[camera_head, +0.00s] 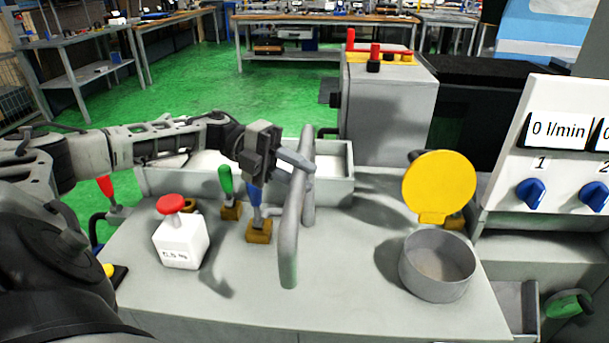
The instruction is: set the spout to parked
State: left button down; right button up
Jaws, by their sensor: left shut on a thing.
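The spout (291,226) is a grey bent pipe rising from the grey worktop in the middle of the head view. Its long arm runs toward the camera and its end hangs over the worktop. My left gripper (285,162) reaches in from the left at the height of the spout's upper part and is shut on the spout. The fingertips are small and partly merge with the grey pipe, so the exact grip point is hard to see. My right gripper is not in view.
Green and blue levers (254,196) stand close below my left gripper. A white block with a red knob (180,240) stands left of them. A grey round pot (437,265) with a raised yellow lid (439,184) stands to the right. A control panel (545,150) is at far right.

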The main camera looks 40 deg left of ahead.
pick_arm(q)
jog(key=c, duration=1.2)
grip_release()
jog(key=shift+s+a, duration=0.1)
jog(key=shift+o, duration=0.2)
jog(key=shift+a, duration=0.3)
jog(key=b+v, duration=0.3)
jog(key=v, duration=1.2)
jog(key=shift+a+r, duration=0.15)
jog(key=shift+a, duration=0.05)
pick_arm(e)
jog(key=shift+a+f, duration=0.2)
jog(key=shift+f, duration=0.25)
pick_arm(q)
jog(key=shift+s, duration=0.1)
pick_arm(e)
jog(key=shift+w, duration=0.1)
